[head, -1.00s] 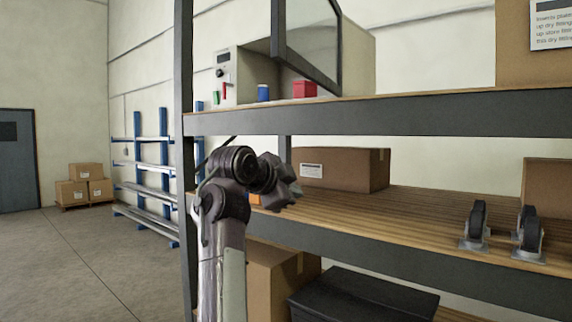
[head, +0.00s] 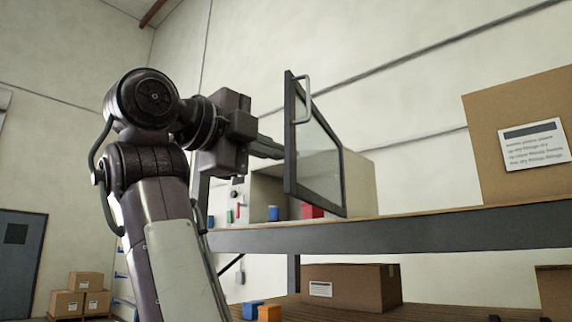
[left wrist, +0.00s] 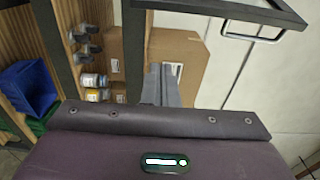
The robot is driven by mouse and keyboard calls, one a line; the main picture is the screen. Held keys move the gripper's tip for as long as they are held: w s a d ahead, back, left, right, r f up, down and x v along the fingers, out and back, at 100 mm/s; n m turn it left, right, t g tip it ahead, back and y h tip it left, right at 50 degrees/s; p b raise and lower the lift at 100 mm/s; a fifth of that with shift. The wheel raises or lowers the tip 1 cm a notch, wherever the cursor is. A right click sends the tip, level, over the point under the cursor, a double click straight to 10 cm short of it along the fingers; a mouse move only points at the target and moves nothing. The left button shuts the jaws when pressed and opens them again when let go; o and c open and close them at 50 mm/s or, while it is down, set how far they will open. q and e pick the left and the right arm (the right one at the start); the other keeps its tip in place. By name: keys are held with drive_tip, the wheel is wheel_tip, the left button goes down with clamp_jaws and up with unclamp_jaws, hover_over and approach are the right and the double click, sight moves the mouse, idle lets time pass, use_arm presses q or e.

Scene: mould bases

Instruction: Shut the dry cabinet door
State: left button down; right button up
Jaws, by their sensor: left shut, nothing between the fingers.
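The dry cabinet (head: 361,186) is a pale box on the upper shelf. Its door (head: 322,152), a dark frame with a clear pane, stands open and swung out toward me. A light bar handle (head: 302,100) is on its near edge. My left gripper (head: 277,150) is raised to the left of the door, its fingers shut and empty, with the tips close to the frame. I cannot tell if they touch. In the left wrist view the fingers (left wrist: 160,86) point away, and the door frame (left wrist: 225,10) and handle (left wrist: 252,38) show above them. My right gripper is not in view.
A red box (head: 312,211) and a blue container (head: 273,213) are at the cabinet's open front. A large carton (head: 515,110) stands on the same shelf at right. The lower shelf holds another carton (head: 350,285), with small blue and orange boxes.

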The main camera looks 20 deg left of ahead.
sight(289, 165)
use_arm(q)
drive_tip(key=w+p, duration=0.3)
drive_tip(key=w, duration=0.1)
drive_tip(key=w+p, duration=0.3)
drive_tip(key=w, duration=0.2)
drive_tip(key=shift+d+r, duration=0.15)
drive_tip(key=shift+d, duration=0.05)
drive_tip(key=shift+a+p, duration=0.3)
drive_tip(key=shift+a, duration=0.05)
drive_tip(key=shift+d, duration=0.1)
